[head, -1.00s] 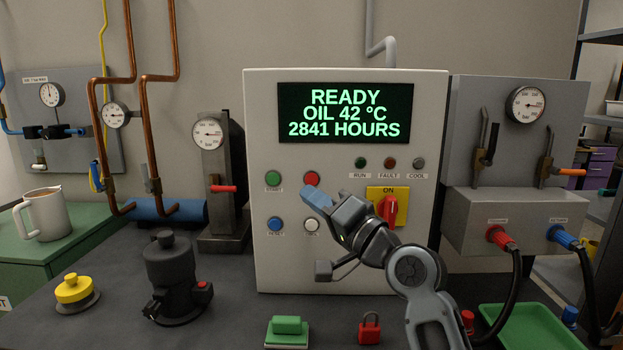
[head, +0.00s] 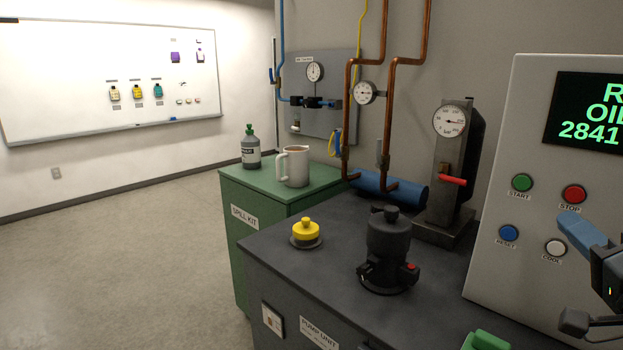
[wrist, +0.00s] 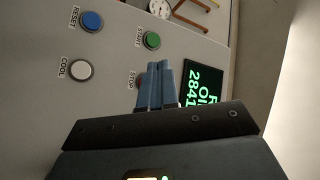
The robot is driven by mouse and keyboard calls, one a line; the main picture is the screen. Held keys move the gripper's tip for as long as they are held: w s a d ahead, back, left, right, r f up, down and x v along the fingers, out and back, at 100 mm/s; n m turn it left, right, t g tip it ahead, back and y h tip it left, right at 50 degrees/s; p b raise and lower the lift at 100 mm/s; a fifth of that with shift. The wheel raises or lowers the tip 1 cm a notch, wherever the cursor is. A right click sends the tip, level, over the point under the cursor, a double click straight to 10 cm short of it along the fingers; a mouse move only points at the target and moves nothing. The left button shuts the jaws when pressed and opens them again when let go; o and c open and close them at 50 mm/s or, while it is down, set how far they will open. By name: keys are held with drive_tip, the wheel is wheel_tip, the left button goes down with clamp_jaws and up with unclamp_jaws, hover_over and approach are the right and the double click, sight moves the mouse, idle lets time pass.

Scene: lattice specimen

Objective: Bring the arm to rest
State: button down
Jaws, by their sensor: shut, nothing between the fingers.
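My gripper (head: 574,226) is at the right edge of the head view, in front of the control panel (head: 490,272). Its blue fingers are shut with nothing between them. They point toward the panel just below the red STOP button (head: 573,194); I cannot tell whether they touch it. In the wrist view the shut fingers (wrist: 156,70) lie beside the STOP label and hide most of that button. The green START button (wrist: 151,40), blue RESET button (wrist: 92,20) and white COOL button (wrist: 81,70) show clear of the fingers. Most of my arm is outside the head view.
The dark bench (head: 345,235) holds a yellow-topped knob (head: 305,229), a black filter-like unit (head: 388,240) and a gauge stand (head: 448,170). A jug (head: 294,167) and a bottle (head: 250,150) stand on the green cabinet (head: 275,186). The floor at left is clear.

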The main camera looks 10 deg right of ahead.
drive_tip(key=s+a+f+n+g, duration=0.25)
drive_tip(key=s+a+f, duration=0.25)
drive_tip(key=s+f, duration=0.25)
drive_tip(key=s+a+f+n+g, duration=0.1)
drive_tip(key=s+a+f+n, duration=0.2)
drive_tip(key=s+a+f, duration=0.45)
drive_tip(key=s+a+f+n+g+y, duration=0.1)
drive_tip(key=s+a+f+n, duration=0.1)
drive_tip(key=s, duration=0.8)
drive_tip(key=s+a+f+n+g+y, duration=0.1)
drive_tip(key=s+a+n, duration=0.4)
drive_tip(key=s, duration=0.5)
drive_tip(key=shift+a+f+y, duration=0.4)
drive_tip(key=shift+a+f, duration=0.15)
drive_tip(key=shift+a, duration=0.3)
drive_tip(key=c, duration=1.8)
unclamp_jaws()
drive_tip(key=shift+n, duration=0.25)
